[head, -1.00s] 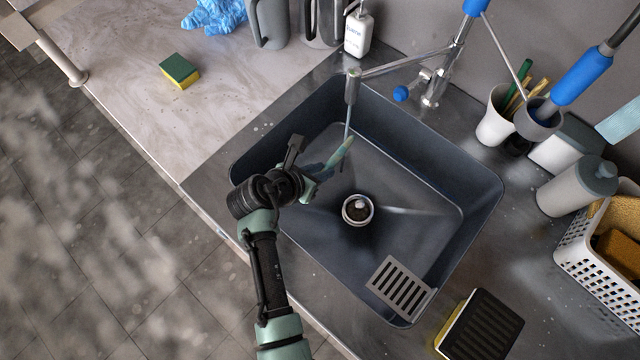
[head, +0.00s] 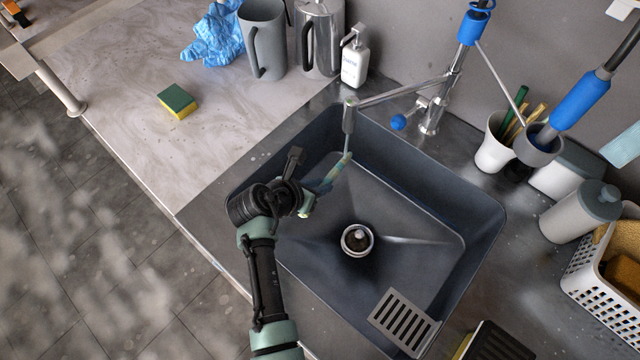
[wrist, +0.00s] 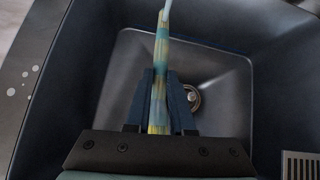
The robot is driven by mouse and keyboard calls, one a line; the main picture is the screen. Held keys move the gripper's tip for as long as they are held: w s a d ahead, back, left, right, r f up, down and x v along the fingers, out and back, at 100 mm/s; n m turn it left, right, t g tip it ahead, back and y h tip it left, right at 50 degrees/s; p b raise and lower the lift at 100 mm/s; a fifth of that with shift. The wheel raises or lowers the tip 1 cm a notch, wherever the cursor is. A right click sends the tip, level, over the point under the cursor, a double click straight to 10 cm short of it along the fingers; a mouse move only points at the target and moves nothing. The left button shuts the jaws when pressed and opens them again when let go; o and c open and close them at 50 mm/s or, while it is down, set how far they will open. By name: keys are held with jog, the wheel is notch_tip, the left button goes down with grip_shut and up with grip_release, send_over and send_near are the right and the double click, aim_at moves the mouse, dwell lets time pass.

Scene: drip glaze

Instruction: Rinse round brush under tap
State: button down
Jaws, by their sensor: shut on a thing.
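The round brush (head: 337,170) is a slim, pale blue-green and yellowish stick in my gripper (head: 312,190). It is tilted over the sink, its far end up and below the tap spout (head: 348,118). A thin stream of water falls from the spout and meets the brush near that end. In the wrist view the brush (wrist: 159,75) stands between the two dark fingers of my gripper (wrist: 160,100), which are shut on it. Its bristles cannot be made out clearly.
The dark sink basin (head: 400,215) surrounds the gripper, with a drain (head: 357,240) and a slotted grate (head: 403,320). A sponge (head: 177,101), soap bottle (head: 355,60) and grey jug (head: 263,40) stand on the counter. A white cup of brushes (head: 495,150) is at right.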

jog(key=shift+d, duration=0.15)
jog(key=shift+d+p, duration=0.45)
jog(key=shift+p, duration=0.1)
jog(key=shift+a, duration=0.2)
jog(key=shift+a, duration=0.45)
jog(key=shift+d+p, duration=0.15)
jog(key=shift+p, duration=0.15)
jog(key=shift+d+p, duration=0.35)
jog(key=shift+d, duration=0.15)
